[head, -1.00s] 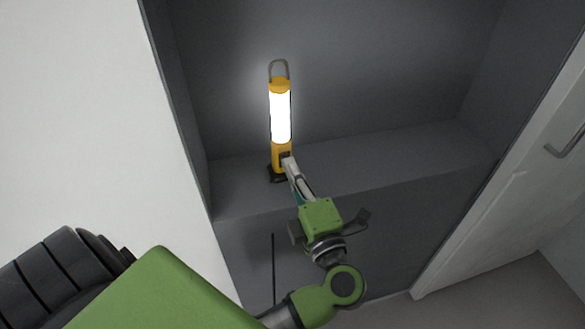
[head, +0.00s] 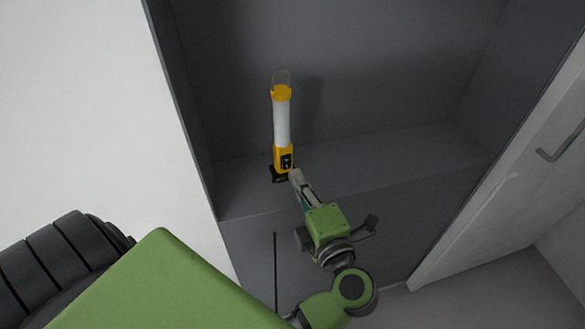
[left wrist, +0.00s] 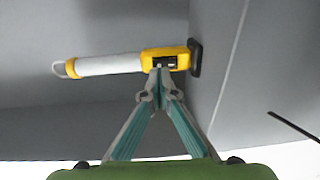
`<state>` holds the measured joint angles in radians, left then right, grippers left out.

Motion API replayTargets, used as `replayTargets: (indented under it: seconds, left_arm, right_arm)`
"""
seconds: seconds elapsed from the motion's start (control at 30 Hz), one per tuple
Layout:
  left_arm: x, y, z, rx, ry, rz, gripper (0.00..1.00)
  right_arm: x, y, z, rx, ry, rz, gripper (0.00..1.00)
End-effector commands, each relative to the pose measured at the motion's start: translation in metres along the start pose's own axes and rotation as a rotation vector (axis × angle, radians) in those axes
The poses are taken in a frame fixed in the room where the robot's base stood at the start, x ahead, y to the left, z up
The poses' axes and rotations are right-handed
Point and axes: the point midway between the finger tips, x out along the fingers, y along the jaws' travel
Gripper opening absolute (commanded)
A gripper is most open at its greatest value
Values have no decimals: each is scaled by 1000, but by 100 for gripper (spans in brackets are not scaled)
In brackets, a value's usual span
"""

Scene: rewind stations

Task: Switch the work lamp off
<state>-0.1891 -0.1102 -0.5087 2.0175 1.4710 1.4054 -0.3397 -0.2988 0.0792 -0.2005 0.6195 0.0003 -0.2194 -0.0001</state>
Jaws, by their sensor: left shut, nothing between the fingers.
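The work lamp (head: 282,125) stands upright on the shelf of a grey cabinet. It has a yellow top and base, a wire hook and a white tube that is dark, not glowing. A dark switch panel (head: 286,160) is on the front of its yellow base. My left gripper (head: 295,174) is shut and empty, its tips just below and right of the panel. In the left wrist view the lamp (left wrist: 110,64) lies sideways in the picture, and the shut fingertips (left wrist: 159,72) are at the panel's edge; I cannot tell whether they touch. My right gripper is not in view.
The cabinet shelf (head: 385,168) is bare to the right of the lamp. A cabinet door (head: 510,190) with a handle (head: 560,142) stands open at the right. A white panel (head: 85,110) borders the opening at the left.

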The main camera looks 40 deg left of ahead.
Motion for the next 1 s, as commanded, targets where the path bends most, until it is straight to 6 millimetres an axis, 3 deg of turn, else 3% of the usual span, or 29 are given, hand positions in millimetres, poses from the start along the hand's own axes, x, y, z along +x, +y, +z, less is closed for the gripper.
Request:
replayTargets:
  seconds: [0.1, 0.3, 0.87, 1.0]
  left_arm:
    - [-20, 0, 0, 0, -1, -4, 0]
    - [-35, 1, 0, 0, 1, -1, 0]
    - [-35, 2, 0, 0, -3, 5, 0]
    - [-31, 21, 10, 3, -67, 83, 0]
  right_arm:
    - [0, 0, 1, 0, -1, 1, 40]
    - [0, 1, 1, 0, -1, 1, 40]
    - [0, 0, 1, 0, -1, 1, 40]
    - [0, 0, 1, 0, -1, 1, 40]
